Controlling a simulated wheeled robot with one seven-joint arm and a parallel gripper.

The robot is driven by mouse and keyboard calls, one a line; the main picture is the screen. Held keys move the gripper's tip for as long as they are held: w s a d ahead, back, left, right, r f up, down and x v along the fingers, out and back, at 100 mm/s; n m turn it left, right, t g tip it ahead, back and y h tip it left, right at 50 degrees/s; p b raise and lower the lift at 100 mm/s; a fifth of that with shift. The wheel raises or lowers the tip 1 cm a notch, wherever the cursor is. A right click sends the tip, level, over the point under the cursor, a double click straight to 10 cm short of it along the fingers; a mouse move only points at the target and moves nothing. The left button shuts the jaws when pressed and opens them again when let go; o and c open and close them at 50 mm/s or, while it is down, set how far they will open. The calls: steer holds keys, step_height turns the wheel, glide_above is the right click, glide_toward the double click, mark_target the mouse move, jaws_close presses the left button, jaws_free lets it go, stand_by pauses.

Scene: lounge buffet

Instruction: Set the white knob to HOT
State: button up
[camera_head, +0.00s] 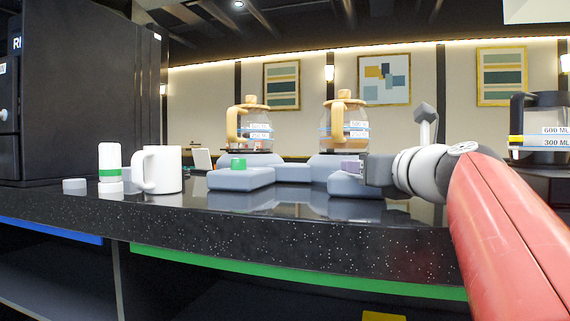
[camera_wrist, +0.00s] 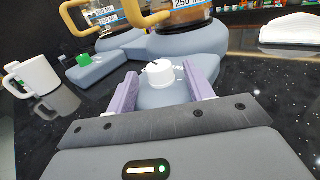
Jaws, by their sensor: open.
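The white knob (camera_wrist: 160,75) sits on the front of a blue-grey coffee maker base (camera_wrist: 158,96) in the wrist view. A small dark mark shows on its top; its setting and any HOT label cannot be read. My gripper (camera_wrist: 166,80) is open, with one purple finger on each side of the knob. Gaps show between the fingers and the knob. In the head view my gripper (camera_head: 352,166) is at the front of the right coffee maker (camera_head: 357,186), and the knob is hidden there.
A second coffee maker (camera_head: 240,181) with a green knob (camera_head: 238,164) stands to the left. Glass carafes (camera_head: 343,126) with tan handles sit on both. A white mug (camera_head: 163,170) and a white bottle with a green band (camera_head: 110,164) stand further left on the black counter.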

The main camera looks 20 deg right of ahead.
steer(key=shift+w, duration=0.25)
steer(key=c, duration=1)
steer(key=shift+o, duration=0.2)
